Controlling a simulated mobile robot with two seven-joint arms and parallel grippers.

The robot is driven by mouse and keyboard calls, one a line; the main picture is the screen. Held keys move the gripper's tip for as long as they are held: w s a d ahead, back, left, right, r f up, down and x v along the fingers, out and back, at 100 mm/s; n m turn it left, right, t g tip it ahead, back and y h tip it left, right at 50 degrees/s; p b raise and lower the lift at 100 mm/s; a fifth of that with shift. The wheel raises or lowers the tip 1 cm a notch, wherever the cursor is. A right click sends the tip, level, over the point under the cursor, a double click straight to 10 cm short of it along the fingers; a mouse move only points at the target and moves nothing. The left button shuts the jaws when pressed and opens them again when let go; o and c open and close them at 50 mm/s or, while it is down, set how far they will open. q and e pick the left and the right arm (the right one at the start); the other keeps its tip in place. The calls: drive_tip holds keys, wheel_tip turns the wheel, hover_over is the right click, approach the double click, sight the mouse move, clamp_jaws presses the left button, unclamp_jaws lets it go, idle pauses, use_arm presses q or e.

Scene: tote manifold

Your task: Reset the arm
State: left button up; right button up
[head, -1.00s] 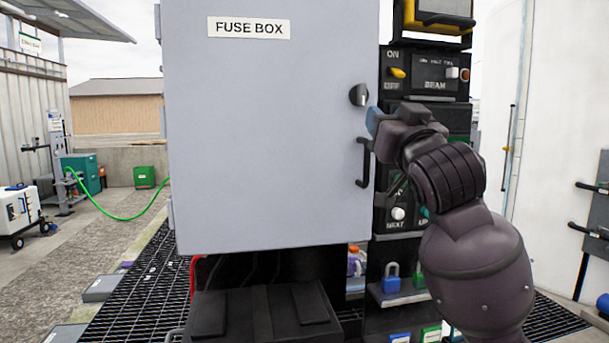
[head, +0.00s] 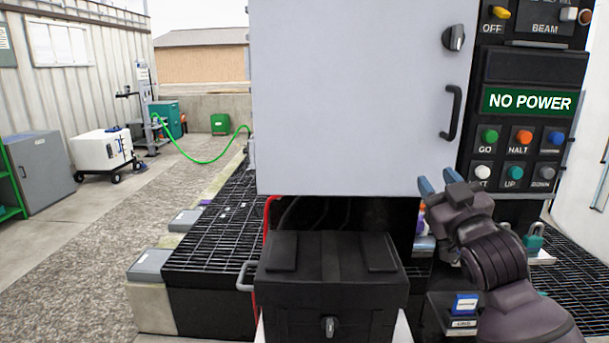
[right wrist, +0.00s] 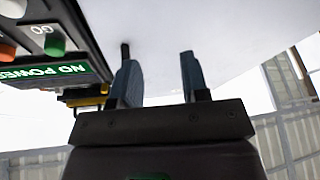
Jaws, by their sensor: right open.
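My right gripper (head: 437,186) is in front of the lower right corner of the grey fuse box door in the head view. Its two blue fingers stand apart with nothing between them. In the right wrist view the open fingers (right wrist: 160,80) point toward the pale door surface. The fuse box (head: 350,90) is shut, with a dark rotary knob (head: 454,37) and a black handle (head: 452,112) at its right edge. The gripper is below the handle and apart from it. My left gripper is not in view.
A control panel (head: 520,140) with coloured buttons and a green NO POWER sign stands right of the door. A black lidded box (head: 332,285) sits below the fuse box. A white wheeled unit (head: 103,150) and a green hose (head: 195,157) are at left. The gravel there is open.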

drive_tip(key=s+d+f+m+g+h, duration=0.1)
drive_tip(key=s+f, duration=0.2)
drive_tip(key=f, duration=0.6)
drive_tip(key=s+f+g, duration=0.2)
drive_tip(key=s+f, duration=0.1)
drive_tip(key=f, duration=0.7)
drive_tip(key=s+d+f+m+g+h, duration=0.1)
drive_tip(key=s+f, duration=0.2)
drive_tip(key=f, duration=0.6)
drive_tip(key=s+d+f+m+g+h, duration=0.1)
drive_tip(key=s+f+g, duration=0.5)
drive_tip(key=s+f, duration=1.3)
drive_tip(key=shift+s+d+f+m+h, duration=0.3)
drive_tip(key=shift+s+d+f+m, duration=0.05)
drive_tip(key=shift+s+m, duration=0.45)
drive_tip(key=shift+w, duration=0.15)
drive_tip(key=shift+c, duration=0.2)
